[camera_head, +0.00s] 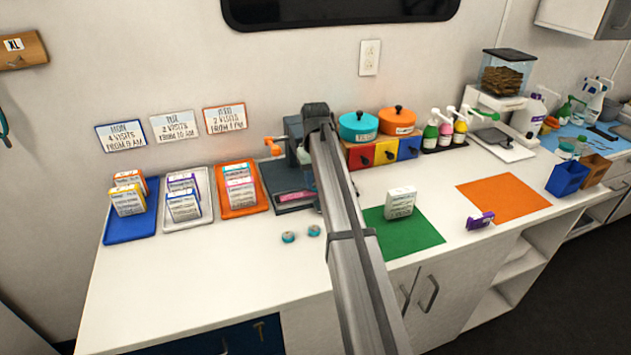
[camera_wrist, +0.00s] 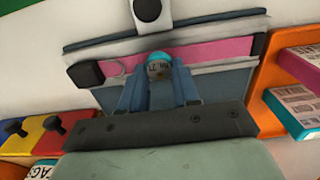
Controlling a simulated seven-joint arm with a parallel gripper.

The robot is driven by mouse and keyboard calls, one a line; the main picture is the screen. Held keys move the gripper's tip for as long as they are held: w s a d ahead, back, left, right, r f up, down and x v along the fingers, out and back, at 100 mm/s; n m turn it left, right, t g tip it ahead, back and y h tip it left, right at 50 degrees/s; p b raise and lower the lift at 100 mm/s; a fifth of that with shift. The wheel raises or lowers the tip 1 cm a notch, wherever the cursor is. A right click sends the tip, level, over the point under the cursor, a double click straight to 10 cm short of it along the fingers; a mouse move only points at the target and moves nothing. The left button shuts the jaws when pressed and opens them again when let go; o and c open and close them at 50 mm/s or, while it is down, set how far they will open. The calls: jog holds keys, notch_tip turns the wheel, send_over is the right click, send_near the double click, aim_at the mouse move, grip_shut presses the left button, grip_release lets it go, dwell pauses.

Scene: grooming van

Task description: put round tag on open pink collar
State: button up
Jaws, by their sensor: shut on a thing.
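A round tag (camera_wrist: 158,68) with a teal edge and a grey lettered face sits between the fingertips of my gripper (camera_wrist: 160,78) in the wrist view. The gripper is shut on it. The pink collar (camera_wrist: 210,51) lies stretched out behind the tag on a grey fixture (camera_wrist: 222,75), with a dark end piece at the left and a small ring near it. The tag overlaps the collar's middle in this view; I cannot tell whether they touch. In the head view the collar (camera_head: 292,196) shows on the fixture's base, while my arm hides most of the gripper.
Two teal round pieces (camera_head: 288,237) (camera_head: 313,230) lie on the white counter in front of the fixture. An orange tray (camera_head: 262,205) with boxes stands close left, coloured drawers (camera_head: 385,153) right. A white box (camera_head: 400,203) stands on a green mat (camera_head: 425,240). The front-left counter is clear.

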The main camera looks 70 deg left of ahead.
jog(key=shift+f, duration=0.2)
jog(key=shift+f, duration=0.15)
jog(key=o, duration=1)
notch_tip(320, 180, up, 12)
jog(key=shift+r, duration=0.15)
